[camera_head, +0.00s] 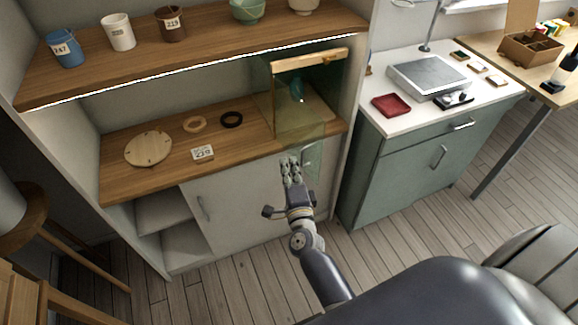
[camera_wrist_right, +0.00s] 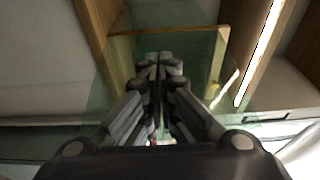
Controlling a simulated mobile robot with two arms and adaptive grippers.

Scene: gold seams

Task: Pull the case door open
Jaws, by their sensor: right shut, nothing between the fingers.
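The glass case (camera_head: 287,107) stands at the right end of the middle shelf, with a light wood strip along its top. A teal object (camera_head: 297,89) is inside it. A greenish glass pane, seemingly the case door (camera_head: 314,162), juts out past the shelf's front edge and appears partly open; its exact angle is unclear. A pale curved handle (camera_head: 308,155) shows on it. My right gripper (camera_head: 291,165) is shut and empty, just left of the pane; contact cannot be told. In the wrist view, the shut fingers (camera_wrist_right: 160,62) point at the glass. My left gripper is out of view.
A round wooden board (camera_head: 148,149), two rings and a number card (camera_head: 203,153) lie on the shelf left of the case. Cups stand on the upper shelf. A green cabinet (camera_head: 415,160) stands to the right. The floor in front is clear.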

